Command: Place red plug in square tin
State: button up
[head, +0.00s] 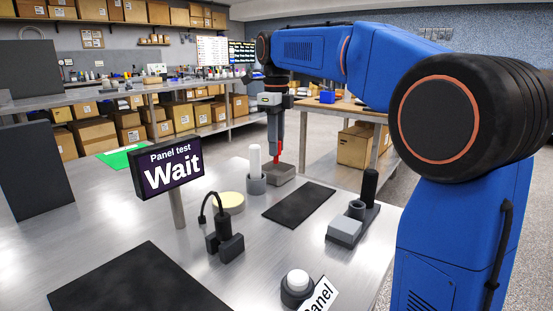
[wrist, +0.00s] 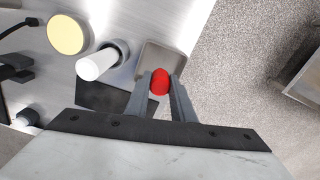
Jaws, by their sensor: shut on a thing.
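The red plug (head: 279,150) is held between the fingertips of my gripper (head: 275,145). The square tin (head: 281,178) is a low grey box near the far edge of the metal table. In the head view the plug is at the tin, its lower end close to the tin's opening; I cannot tell if it touches the floor of the tin. In the wrist view the red plug (wrist: 160,82) sits between the two fingers (wrist: 160,88), in front of the grey tin (wrist: 153,60). The fingers hide part of the tin's near side.
A white cylinder (head: 255,160) stands in a grey holder just left of the tin. A yellow disc (head: 229,202), a "Wait" sign (head: 168,167), a black mat (head: 299,204) and a black corded device (head: 224,243) are on the table. The table's edge lies just beyond the tin.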

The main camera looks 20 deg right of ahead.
jog(key=shift+f, duration=2.2)
jog(key=o, duration=1)
jog(key=shift+f, duration=0.1)
notch_tip(320, 180, up, 12)
jog(key=shift+r, duration=0.15)
